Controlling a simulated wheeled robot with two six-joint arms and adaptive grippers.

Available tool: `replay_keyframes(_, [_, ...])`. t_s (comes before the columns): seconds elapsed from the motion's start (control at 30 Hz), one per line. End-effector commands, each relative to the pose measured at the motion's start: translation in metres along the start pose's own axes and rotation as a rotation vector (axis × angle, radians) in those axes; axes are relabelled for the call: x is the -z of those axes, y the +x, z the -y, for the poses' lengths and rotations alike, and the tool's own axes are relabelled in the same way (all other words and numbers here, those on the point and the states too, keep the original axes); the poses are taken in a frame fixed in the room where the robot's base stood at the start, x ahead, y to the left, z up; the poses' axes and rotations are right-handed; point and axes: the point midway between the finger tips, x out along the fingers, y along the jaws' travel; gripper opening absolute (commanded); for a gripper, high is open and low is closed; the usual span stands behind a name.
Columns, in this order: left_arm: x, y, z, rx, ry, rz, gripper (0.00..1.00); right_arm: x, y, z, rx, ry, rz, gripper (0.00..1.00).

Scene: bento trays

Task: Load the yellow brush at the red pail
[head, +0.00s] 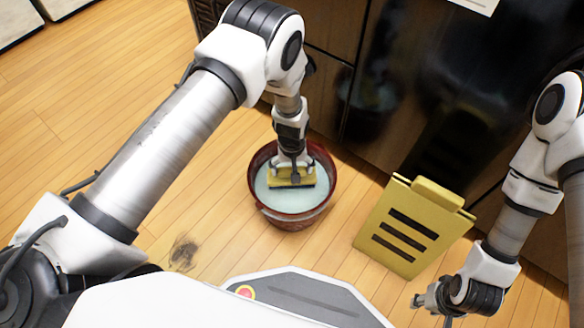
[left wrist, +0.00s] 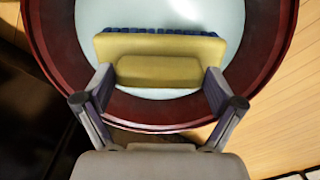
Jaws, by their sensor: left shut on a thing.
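The red pail (head: 287,214) stands on the wood floor in front of the dark cabinets, with pale liquid inside. It also shows in the left wrist view (left wrist: 50,45), where its rim rings the brush. The yellow brush (head: 291,175) is at the pail's mouth, over or in the pale liquid; I cannot tell how deep. In the left wrist view the brush (left wrist: 160,58) shows dark bristles along its far edge. My left gripper (left wrist: 160,80) is shut on the brush, a finger at each side of its yellow block. My right gripper (head: 432,300) is at the lower right, away from the pail; its fingers are too small to read.
A yellow folding board (head: 400,255) with black bars stands on the floor right of the pail. A dark smudge (head: 183,253) marks the floor left of the pail. Dark cabinets (head: 345,95) stand behind.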

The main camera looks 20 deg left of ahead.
Motion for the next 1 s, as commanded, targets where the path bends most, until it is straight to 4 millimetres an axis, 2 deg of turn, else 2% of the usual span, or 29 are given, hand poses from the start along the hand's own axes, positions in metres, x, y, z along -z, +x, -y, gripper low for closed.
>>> replay_keyframes(1.0, [0.000,0.010,0.000,0.000,0.000,0.000,0.65,0.000,0.008,0.000,0.000,0.000,0.000,0.40])
